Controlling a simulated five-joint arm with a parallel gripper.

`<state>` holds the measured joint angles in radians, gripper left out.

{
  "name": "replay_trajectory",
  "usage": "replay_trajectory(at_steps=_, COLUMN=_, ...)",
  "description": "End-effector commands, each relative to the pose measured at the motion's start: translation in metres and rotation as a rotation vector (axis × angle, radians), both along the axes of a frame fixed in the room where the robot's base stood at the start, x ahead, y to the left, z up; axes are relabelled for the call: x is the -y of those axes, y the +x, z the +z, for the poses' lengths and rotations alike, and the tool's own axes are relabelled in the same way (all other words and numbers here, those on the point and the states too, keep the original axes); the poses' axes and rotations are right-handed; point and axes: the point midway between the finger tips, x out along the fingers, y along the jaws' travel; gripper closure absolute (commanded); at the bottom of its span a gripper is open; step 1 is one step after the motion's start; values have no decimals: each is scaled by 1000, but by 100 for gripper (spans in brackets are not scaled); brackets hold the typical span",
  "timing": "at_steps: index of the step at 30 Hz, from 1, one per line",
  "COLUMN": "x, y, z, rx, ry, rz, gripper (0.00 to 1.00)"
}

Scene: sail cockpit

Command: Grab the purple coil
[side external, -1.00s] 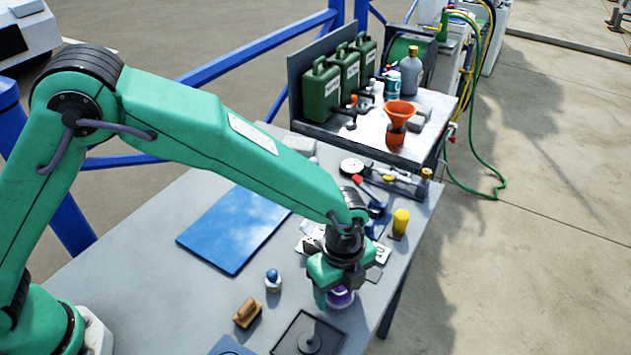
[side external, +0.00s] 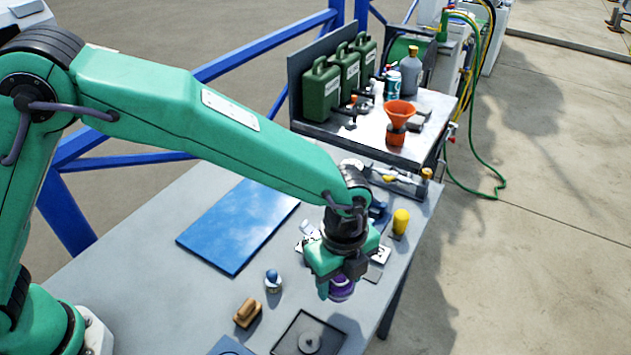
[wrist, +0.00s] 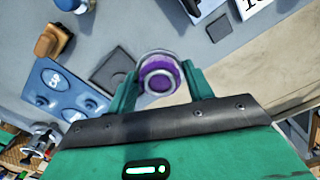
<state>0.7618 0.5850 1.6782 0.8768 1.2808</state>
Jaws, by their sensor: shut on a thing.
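The purple coil (side external: 341,287) is a small purple roll with pale ends, held at the bottom of my gripper (side external: 338,284) above the right part of the grey table. In the wrist view the coil (wrist: 160,76) sits between the two green fingers of my gripper (wrist: 160,85), which are shut on it. Its round end with a pale ring faces the camera. In the side view the gripper body hides the coil's upper part.
A dark square tray (side external: 309,338) is at the front edge, with a brown block (side external: 247,312) and a blue-topped bottle (side external: 273,281) left of it. A blue mat (side external: 237,227) lies behind. A yellow cylinder (side external: 401,222) stands right of my gripper. An orange funnel (side external: 401,112) is farther back.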

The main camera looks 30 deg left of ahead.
Motion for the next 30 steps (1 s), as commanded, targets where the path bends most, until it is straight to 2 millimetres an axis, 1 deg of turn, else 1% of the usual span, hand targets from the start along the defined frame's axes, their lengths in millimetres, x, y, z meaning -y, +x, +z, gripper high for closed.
replay_trajectory(at_steps=1, x=3, y=-10, z=6, rx=1, ry=0, rz=-4, gripper=75)
replay_trajectory(at_steps=9, x=17, y=-56, z=35, rx=0, ry=-1, rz=-4, gripper=75)
replay_trajectory(at_steps=15, x=25, y=-83, z=51, rx=0, ry=-1, rz=-3, gripper=75)
replay_trajectory(at_steps=21, x=29, y=-97, z=60, rx=0, ry=0, rz=-1, gripper=75)
replay_trajectory(at_steps=30, x=30, y=-101, z=62, rx=-1, ry=0, rz=0, gripper=75)
